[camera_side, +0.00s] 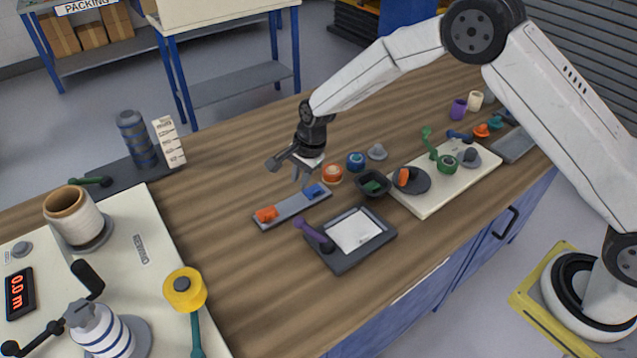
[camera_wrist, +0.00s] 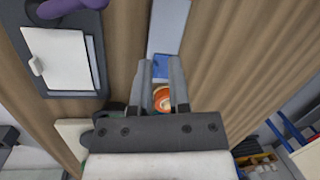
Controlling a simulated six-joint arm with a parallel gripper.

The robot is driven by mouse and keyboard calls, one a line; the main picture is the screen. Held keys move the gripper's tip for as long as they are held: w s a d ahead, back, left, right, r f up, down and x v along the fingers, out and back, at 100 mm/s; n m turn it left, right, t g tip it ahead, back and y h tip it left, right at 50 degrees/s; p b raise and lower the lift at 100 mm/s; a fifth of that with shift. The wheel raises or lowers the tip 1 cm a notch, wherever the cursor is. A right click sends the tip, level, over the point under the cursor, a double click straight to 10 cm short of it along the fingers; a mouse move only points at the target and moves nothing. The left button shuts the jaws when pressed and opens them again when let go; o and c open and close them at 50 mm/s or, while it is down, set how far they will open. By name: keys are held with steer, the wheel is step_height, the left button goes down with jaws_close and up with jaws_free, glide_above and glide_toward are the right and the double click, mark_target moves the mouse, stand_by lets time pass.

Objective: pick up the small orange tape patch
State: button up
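A small orange patch (camera_side: 266,214) lies on the left end of a narrow grey strip tray (camera_side: 288,209) in the side view. A blue patch (camera_side: 314,191) lies on the tray's right end. My gripper (camera_side: 302,182) hangs above the blue end, to the right of the orange patch, and seems apart from both. In the wrist view my gripper (camera_wrist: 161,64) is open, its two fingers apart with nothing held. The blue patch (camera_wrist: 160,66) and grey tray (camera_wrist: 169,25) show beyond the fingertips. The orange patch is not visible in the wrist view.
An orange-and-white roll (camera_side: 333,174), which seems to show between my fingers in the wrist view (camera_wrist: 162,98), stands near a blue roll (camera_side: 355,161) and a dark bowl (camera_side: 372,184). A dark tray (camera_side: 378,245) with white paper and a purple handle lies in front. Wood left of the strip is clear.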

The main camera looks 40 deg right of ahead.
mark_target(271, 213)
steer(key=a+m, duration=0.1)
steer(key=a, duration=0.1)
steer(key=a+m, duration=0.1)
steer(key=a+f+m, duration=0.1)
steer(key=a+m, duration=0.1)
steer(key=shift+w+a, duration=0.3)
steer(key=shift+x, duration=1.3)
steer(key=shift+f, duration=0.1)
steer(key=shift+x, duration=2.45)
steer(key=shift+w+a, duration=0.15)
steer(key=shift+w, duration=0.05)
jaws_close()
